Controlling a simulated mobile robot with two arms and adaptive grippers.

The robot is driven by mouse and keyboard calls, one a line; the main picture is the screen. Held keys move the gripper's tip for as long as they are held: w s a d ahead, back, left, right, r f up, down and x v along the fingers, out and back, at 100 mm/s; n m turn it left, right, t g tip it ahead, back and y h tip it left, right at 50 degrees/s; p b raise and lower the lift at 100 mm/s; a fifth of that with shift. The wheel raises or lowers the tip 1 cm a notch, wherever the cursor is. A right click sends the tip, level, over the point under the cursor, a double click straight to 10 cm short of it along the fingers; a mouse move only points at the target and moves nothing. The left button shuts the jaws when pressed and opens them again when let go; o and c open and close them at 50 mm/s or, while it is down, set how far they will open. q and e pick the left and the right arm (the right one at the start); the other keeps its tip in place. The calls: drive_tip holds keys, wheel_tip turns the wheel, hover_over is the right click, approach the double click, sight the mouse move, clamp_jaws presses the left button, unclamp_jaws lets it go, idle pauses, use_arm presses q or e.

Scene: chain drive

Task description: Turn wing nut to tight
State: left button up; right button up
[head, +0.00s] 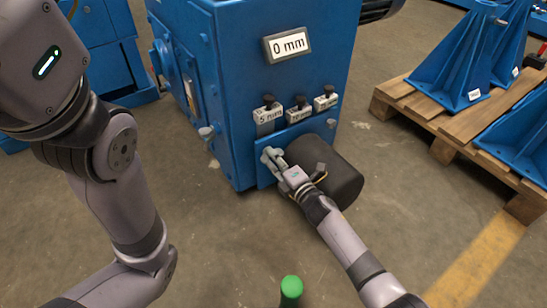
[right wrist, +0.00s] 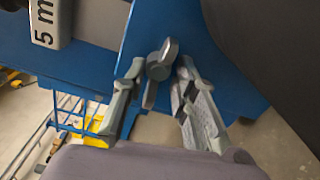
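The wing nut (right wrist: 160,62) is a small grey metal piece on the blue plate, seen in the right wrist view. One wing points up and right, the other down. My right gripper (right wrist: 160,68) has one finger on each side of it, with the fingertips close to the nut. The gripper looks open; contact is hard to tell. In the head view my right gripper (head: 270,157) is at the lower front of the blue machine (head: 228,90) and hides the nut. My left arm shows at the left of the head view, but its gripper is out of frame.
A dark cylinder (head: 335,170) sticks out just right of my right gripper. Above are a "0 mm" display (head: 287,45) and three black-knobbed labelled blocks (head: 298,109). A grey knob (head: 206,132) is on the machine's left. A pallet (head: 440,122) with blue brackets stands right.

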drive_tip(key=shift+o, duration=0.5)
drive_tip(key=shift+s, duration=0.1)
drive_tip(key=v, duration=1.2)
drive_tip(key=shift+r, duration=0.1)
